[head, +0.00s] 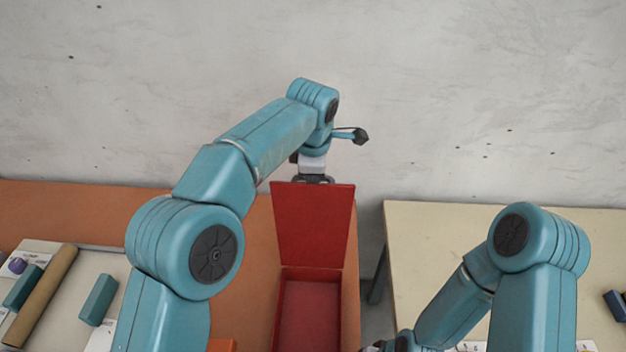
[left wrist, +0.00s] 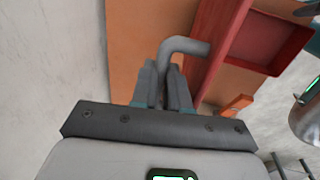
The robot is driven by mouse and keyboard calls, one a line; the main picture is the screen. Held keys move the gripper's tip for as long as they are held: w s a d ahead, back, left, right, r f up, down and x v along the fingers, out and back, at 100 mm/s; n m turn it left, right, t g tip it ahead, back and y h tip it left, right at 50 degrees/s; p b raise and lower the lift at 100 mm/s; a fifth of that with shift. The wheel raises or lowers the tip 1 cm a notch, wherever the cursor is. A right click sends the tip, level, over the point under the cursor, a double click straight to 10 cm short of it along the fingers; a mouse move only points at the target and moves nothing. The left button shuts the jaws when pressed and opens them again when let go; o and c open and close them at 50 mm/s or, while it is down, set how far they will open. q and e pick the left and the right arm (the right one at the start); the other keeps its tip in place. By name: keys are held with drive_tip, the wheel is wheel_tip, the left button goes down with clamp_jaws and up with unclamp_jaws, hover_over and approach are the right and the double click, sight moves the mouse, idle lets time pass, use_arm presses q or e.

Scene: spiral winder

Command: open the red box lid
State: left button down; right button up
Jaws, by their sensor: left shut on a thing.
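The red box (head: 340,300) is open, and I see into its red interior in the head view. Its red lid (head: 314,225) stands raised at the far side of the opening. My left gripper (head: 314,179) is at the top edge of the lid. In the left wrist view my left gripper (left wrist: 162,88) is shut on a grey bent handle (left wrist: 186,46) in front of the red lid (left wrist: 220,35). The box's red interior also shows there at the upper right (left wrist: 268,42). My right arm is at the lower right of the head view, with its fingertips out of sight.
The box sits on an orange-brown table (head: 105,208). Left are a brown rod (head: 42,297), a teal block (head: 98,299) and a purple item (head: 17,265). A pale table (head: 440,230) stands right, across a gap. A grey wall (head: 480,90) is behind.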

use_arm(q)
drive_tip(key=shift+w+f, duration=0.15)
drive_tip(key=shift+w, duration=0.2)
drive_tip(key=c, duration=1.1)
unclamp_jaws()
drive_tip(key=shift+w, duration=0.1)
drive_tip(key=shift+r, duration=0.2)
